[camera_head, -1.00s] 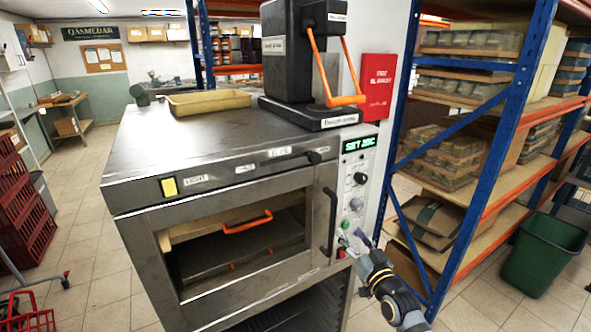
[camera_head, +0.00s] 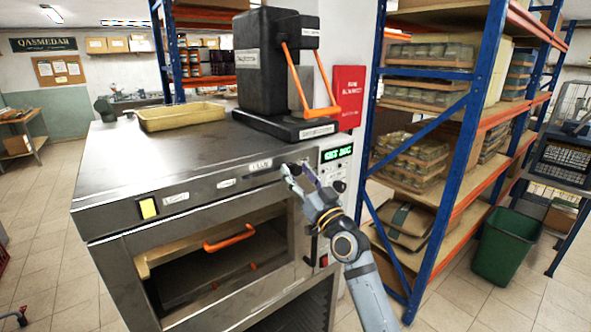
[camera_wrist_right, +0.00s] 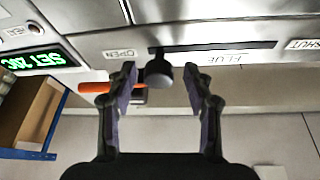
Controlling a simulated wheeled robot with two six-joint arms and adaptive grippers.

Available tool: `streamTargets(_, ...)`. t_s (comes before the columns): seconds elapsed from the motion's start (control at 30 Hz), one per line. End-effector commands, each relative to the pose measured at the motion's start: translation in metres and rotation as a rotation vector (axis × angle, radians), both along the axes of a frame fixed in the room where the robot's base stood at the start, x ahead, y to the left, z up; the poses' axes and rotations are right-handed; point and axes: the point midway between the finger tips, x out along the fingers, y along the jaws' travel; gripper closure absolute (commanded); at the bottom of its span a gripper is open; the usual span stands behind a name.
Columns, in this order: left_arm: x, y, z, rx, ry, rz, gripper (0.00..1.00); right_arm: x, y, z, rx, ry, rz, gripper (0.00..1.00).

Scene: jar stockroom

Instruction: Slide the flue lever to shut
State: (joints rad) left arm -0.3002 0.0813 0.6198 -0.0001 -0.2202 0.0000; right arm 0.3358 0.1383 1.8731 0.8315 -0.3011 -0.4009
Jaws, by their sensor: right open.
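The flue lever is a dark round knob (camera_wrist_right: 158,74) at the OPEN end of a straight black slot (camera_wrist_right: 220,46) in the oven's steel front. The FLUE label (camera_wrist_right: 219,58) sits beside the slot and the SHUT label (camera_wrist_right: 303,44) is at its other end. My right gripper (camera_head: 298,172) is at the upper right of the oven front. In the wrist view, its open fingers (camera_wrist_right: 162,84) stand on either side of the knob, with a gap on both sides. In the head view the fingers largely hide the knob. My left gripper is not in view.
The oven (camera_head: 170,155) has a lower opening with an orange handle (camera_head: 229,238). A yellow tray (camera_head: 182,114) and a black press with orange handles (camera_head: 262,75) stand on top. A blue-and-orange rack (camera_head: 452,160) and green bin (camera_head: 505,248) are at the right.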

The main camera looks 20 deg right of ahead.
Motion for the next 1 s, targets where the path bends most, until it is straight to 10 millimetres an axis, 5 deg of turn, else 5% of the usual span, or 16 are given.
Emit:
streamTargets(0.4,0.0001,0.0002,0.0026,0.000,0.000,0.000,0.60,0.0118,0.0033,0.0044,-0.001,0.001,0.000,0.48)
streamTargets(0.8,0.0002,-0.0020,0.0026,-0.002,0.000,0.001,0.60,0.0116,0.0031,0.0042,-0.001,0.001,0.000,1.00)
streamTargets(1.0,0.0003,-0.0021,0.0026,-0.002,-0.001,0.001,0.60,0.0115,0.0031,0.0042,-0.001,0.001,0.000,1.00)
